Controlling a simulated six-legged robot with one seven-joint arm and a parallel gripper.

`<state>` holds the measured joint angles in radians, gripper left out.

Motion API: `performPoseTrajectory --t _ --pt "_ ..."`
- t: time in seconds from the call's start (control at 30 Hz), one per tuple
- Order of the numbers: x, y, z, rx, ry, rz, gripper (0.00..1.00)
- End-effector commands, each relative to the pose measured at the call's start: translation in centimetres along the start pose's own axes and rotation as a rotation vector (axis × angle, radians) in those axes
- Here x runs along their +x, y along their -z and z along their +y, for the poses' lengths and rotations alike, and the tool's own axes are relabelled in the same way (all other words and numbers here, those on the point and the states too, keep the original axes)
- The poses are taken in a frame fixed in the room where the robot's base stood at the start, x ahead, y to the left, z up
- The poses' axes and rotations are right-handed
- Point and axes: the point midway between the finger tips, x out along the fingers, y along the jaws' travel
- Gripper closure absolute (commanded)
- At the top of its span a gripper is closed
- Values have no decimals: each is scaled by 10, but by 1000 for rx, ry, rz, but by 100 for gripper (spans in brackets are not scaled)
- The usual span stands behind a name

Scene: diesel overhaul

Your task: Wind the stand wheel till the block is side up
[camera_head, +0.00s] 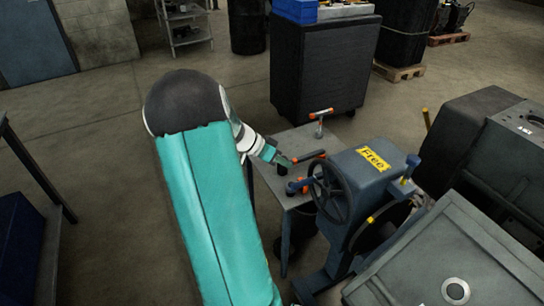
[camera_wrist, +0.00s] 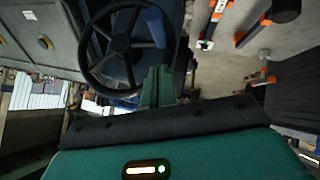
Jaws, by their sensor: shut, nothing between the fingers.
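The stand wheel (camera_head: 328,190) is a dark spoked handwheel on the left face of the blue-grey stand head (camera_head: 368,180), which carries a yellow label reading "Free". The wheel also shows in the wrist view (camera_wrist: 121,44), upper left of centre. My gripper (camera_head: 287,162) is to the left of and beyond the wheel, above a small grey table. Its green fingers (camera_wrist: 158,88) are together and empty, beside the wheel's rim in the wrist view; whether they touch it I cannot tell.
The small grey table (camera_head: 290,141) bears orange-and-black tools, including a T-handled one (camera_head: 320,120). A black cabinet (camera_head: 315,65) stands behind it. Grey machinery (camera_head: 515,140) stands at right. A shelf edge (camera_head: 35,170) is at far left. Floor left of my arm is clear.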

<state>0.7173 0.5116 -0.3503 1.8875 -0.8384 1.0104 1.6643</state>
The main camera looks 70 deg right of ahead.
Motion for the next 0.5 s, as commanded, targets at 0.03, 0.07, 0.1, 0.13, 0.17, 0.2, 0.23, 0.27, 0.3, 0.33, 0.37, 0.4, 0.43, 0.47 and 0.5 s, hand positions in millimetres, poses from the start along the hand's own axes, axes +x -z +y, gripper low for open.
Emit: performPoseTrajectory --t 0.03,0.07,0.1,0.13,0.17,0.2,0.23,0.27,0.3,0.33,0.37,0.4,0.43,0.47,0.5 --pt "11 0 0 0 -3 -1 100" --pt "17 0 0 -1 -3 0 100" --pt "25 -1 0 -2 -3 -1 100" --pt "30 -1 0 -2 -2 -1 100" --pt "33 -6 -1 -6 -1 0 100" --pt "37 -12 -1 -6 -1 0 100" --pt "40 -15 -2 -6 0 0 100" --pt "43 -18 -2 -5 0 0 100" --pt "46 -21 -2 -6 0 1 100" --pt "48 -23 -2 -6 1 1 100" --pt "49 -25 -2 -5 1 1 100" --pt "50 -27 -2 -5 2 1 100" --pt "51 -28 -3 -5 2 2 100" --pt "52 -28 -3 -5 3 2 100" --pt "52 -29 -3 -5 3 2 100"
